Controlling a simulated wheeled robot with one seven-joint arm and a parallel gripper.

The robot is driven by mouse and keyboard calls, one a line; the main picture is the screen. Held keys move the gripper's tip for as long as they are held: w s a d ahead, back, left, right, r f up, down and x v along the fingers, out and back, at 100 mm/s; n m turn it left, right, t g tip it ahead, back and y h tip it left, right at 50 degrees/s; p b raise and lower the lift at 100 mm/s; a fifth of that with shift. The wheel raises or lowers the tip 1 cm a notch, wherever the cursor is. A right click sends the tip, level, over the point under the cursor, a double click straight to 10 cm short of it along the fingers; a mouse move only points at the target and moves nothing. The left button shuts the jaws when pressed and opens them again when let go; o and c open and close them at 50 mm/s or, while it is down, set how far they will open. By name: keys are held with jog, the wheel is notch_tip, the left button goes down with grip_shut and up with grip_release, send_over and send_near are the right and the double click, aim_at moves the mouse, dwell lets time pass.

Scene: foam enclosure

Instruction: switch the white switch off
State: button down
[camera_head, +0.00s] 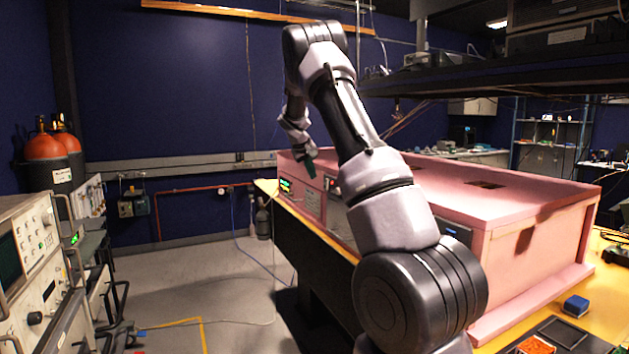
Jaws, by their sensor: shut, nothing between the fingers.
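The pink foam enclosure (550,250) stands on the yellow-edged table, its front panel facing left. The panel carries a lit green display (286,185), a pale plate (313,201) and a small box with a red light (332,183). I cannot make out the white switch; it is too small to tell or hidden behind my arm, which covers part of the panel. My gripper (309,168) is shut and empty, pointing down near the panel's far end, close to the enclosure's upper edge. I cannot tell whether it touches the enclosure.
Instruments (32,260) on benches line the left side, with orange-topped cylinders (50,146) behind them. The grey floor (225,265) between benches and table is mostly clear. A dark shelf (470,77) hangs over the enclosure. A blue box (576,306) lies on the table at right.

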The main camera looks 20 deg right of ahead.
jog(key=v, duration=0.7)
jog(key=shift+a, duration=0.25)
jog(key=shift+w+f, duration=0.1)
jog(key=shift+f, duration=0.1)
